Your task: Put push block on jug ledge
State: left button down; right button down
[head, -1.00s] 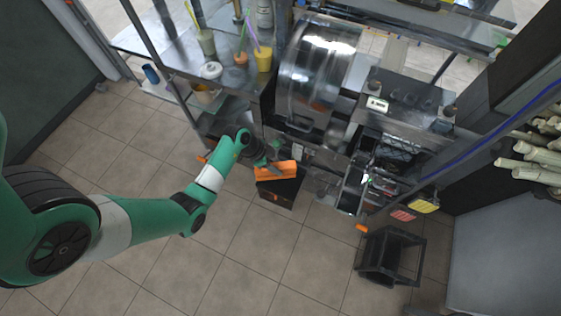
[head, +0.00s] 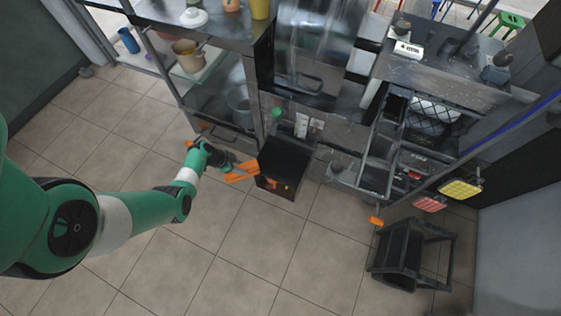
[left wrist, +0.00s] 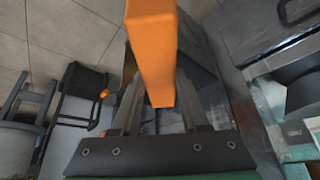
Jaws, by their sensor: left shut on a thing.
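The push block is an orange bar (head: 242,172), held by my left gripper (head: 228,168) just left of a black box (head: 284,162) on the front of the press. In the left wrist view the orange block (left wrist: 153,50) stands out beyond the fingers of my left gripper (left wrist: 155,118), which is shut on it. Whether the block touches the black box cannot be told. The box has an open-looking lower front with small orange parts inside. I cannot make out for certain which surface is the jug ledge. My right gripper is not in view.
A steel counter (head: 215,28) with cups and a shelf with pots stands at the back left. The press drum (head: 315,45) is behind the box. A black stool-like frame (head: 412,255) stands on the floor at the right. Tiled floor (head: 240,250) in front is clear.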

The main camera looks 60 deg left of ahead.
pick_arm(q)
jog(key=w+b, duration=0.2)
jog(key=w, duration=0.2)
jog(key=w+b, duration=0.2)
jog(key=w, duration=0.2)
jog(key=w+b, duration=0.2)
jog(key=w, duration=0.3)
jog(key=shift+d+f+b, duration=0.2)
jog(key=shift+d+b, duration=0.2)
jog(key=shift+w+r, duration=0.2)
jog(key=shift+w, duration=0.25)
jog(key=w+b, duration=0.2)
jog(key=w+f+b, duration=0.1)
jog(key=w+b, duration=0.1)
jog(key=shift+d+f, duration=0.15)
jog(key=shift+d, duration=0.05)
jog(key=shift+f+b, duration=0.25)
jog(key=shift+b, duration=0.2)
jog(key=shift+s+r, duration=0.15)
jog(key=shift+s, duration=0.1)
jog(key=shift+w, duration=0.1)
jog(key=shift+c, duration=2.1)
grip_release()
